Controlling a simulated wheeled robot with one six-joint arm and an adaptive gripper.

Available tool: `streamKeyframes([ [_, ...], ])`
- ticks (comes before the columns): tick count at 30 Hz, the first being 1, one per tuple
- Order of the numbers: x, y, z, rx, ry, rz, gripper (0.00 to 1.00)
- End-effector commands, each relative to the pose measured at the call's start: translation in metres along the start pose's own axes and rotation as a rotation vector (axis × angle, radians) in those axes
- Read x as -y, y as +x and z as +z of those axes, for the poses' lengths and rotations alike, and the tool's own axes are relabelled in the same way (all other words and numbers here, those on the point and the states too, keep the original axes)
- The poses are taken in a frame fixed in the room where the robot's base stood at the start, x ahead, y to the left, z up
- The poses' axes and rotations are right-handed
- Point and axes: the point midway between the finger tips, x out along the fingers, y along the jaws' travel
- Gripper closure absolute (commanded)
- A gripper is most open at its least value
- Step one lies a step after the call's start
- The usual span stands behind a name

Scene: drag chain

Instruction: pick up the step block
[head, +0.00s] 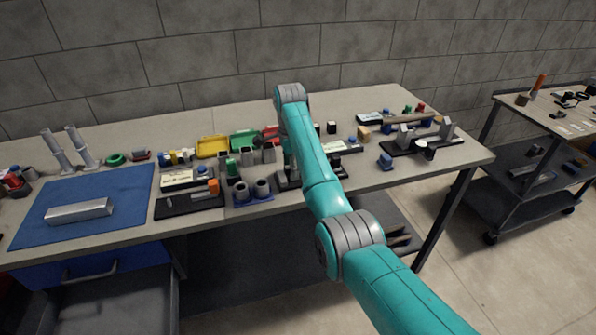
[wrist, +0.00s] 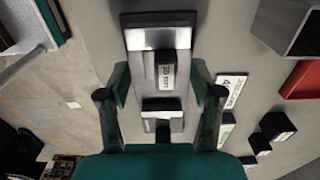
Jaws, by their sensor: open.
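In the wrist view my gripper (wrist: 159,80) is open, one green-grey finger on each side of a small dark block with a pale labelled face (wrist: 166,76). Its lettering is too small to read, and I cannot tell for certain that it is the step block. The block stands against a grey metal fixture (wrist: 158,39), between the fingers in the picture, with no finger clearly touching it. A second metal piece (wrist: 162,104) lies just below it in the view. In the head view my arm hides my gripper and most of this fixture (head: 287,181).
The workbench (head: 225,122) is crowded around the arm. A blue holder with grey cups (head: 253,193) and a black tray (head: 190,203) stand left. A blue mat (head: 120,190) bears a metal bar. In the wrist view, small dark blocks (wrist: 277,125) and a red bin (wrist: 303,80) lie right.

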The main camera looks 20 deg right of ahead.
Motion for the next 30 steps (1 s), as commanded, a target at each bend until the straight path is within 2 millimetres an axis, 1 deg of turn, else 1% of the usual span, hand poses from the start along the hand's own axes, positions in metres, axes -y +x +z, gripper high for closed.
streamKeyframes([
  [1, -0.001, 0.005, 0.004, 0.0, -0.001, 0.0, 0.34],
  [3, -0.001, 0.007, 0.006, 0.0, 0.0, -0.001, 0.34],
  [8, -0.001, 0.007, 0.006, 0.0, 0.0, -0.001, 0.34],
  [9, -0.001, 0.007, 0.006, 0.0, 0.0, -0.001, 0.39],
  [11, -0.001, 0.007, 0.006, 0.0, 0.0, -0.001, 0.54],
  [12, -0.001, 0.007, 0.006, 0.0, 0.0, -0.001, 0.64],
  [14, -0.001, 0.007, 0.006, 0.0, 0.0, -0.001, 0.79],
  [15, -0.001, 0.007, 0.006, 0.0, 0.0, -0.001, 0.89],
  [16, -0.001, 0.007, 0.006, 0.0, 0.0, -0.001, 0.97],
  [17, -0.001, 0.007, 0.006, 0.0, 0.0, -0.001, 1.0],
  [26, 0.0, 0.005, 0.005, 0.0, 0.0, -0.003, 1.0],
  [30, 0.002, -0.009, -0.003, 0.0, 0.0, -0.004, 1.0],
])
